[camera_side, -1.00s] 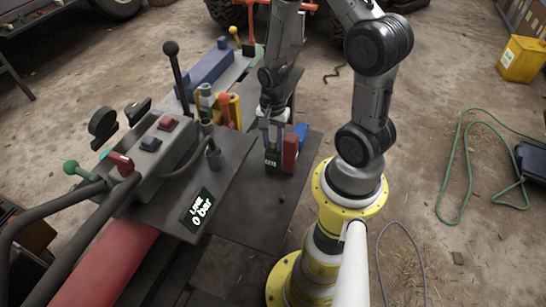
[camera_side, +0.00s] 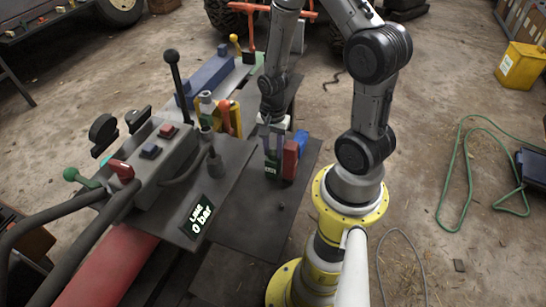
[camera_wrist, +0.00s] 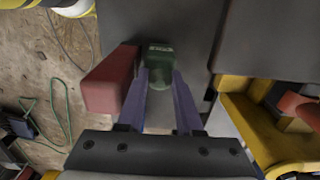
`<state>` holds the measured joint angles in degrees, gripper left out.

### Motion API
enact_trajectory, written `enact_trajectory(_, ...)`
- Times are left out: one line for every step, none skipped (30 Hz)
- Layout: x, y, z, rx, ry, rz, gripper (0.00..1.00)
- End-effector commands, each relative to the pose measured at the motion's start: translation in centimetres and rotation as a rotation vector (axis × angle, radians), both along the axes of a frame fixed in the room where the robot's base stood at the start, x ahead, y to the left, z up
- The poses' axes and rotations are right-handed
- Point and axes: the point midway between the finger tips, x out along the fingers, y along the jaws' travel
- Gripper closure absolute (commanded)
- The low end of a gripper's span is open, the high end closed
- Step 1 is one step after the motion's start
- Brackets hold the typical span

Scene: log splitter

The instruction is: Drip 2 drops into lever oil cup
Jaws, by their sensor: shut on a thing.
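A small dark green bottle (camera_side: 271,166) with a light label stands at the near part of the dark bench plate, beside a red block (camera_side: 290,160). My gripper (camera_side: 271,145) points down over it, its two fingers on either side of the bottle. In the wrist view the bottle (camera_wrist: 160,58) sits between the purple-grey fingertips of my gripper (camera_wrist: 160,85), and the red block (camera_wrist: 110,82) is just left of it. The black-knobbed lever (camera_side: 175,75) stands upright on the splitter to the left. I cannot make out its oil cup for certain.
A yellow bracket (camera_side: 232,115) stands behind. The near plate (camera_side: 255,215) is mostly clear.

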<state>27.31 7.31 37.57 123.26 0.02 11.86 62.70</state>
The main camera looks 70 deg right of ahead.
Motion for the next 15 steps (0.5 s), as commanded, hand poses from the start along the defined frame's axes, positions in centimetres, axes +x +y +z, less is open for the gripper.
enact_trajectory(0.0, 0.0, 0.1, -0.001, -0.001, 0.000, 1.00)
enact_trajectory(0.0, 0.0, 0.2, -0.001, -0.002, 0.000, 1.00)
enact_trajectory(0.1, 0.0, 0.4, -0.001, -0.002, 0.000, 1.00)
enact_trajectory(0.1, 0.0, 0.5, -0.001, -0.003, 0.000, 1.00)
enact_trajectory(0.1, -0.1, 0.8, -0.002, -0.003, 0.000, 1.00)
enact_trajectory(0.1, -0.1, 1.1, -0.002, -0.004, 0.000, 1.00)
enact_trajectory(0.1, -0.1, 1.4, -0.002, -0.005, 0.000, 1.00)
enact_trajectory(0.1, -0.1, 1.8, -0.002, -0.004, 0.000, 1.00)
enact_trajectory(0.1, -0.1, 2.3, -0.003, -0.006, 0.000, 1.00)
enact_trajectory(0.1, -0.1, 2.8, -0.003, -0.006, 0.000, 1.00)
enact_trajectory(0.2, -0.1, 3.3, -0.004, -0.007, 0.000, 1.00)
enact_trajectory(0.2, -0.1, 4.0, -0.004, -0.007, 0.000, 1.00)
enact_trajectory(0.2, -0.1, 4.6, -0.004, -0.008, 0.000, 1.00)
enact_trajectory(0.2, -0.1, 5.2, -0.004, -0.009, 0.000, 1.00)
enact_trajectory(0.2, -0.1, 6.1, -0.004, -0.008, 0.000, 1.00)
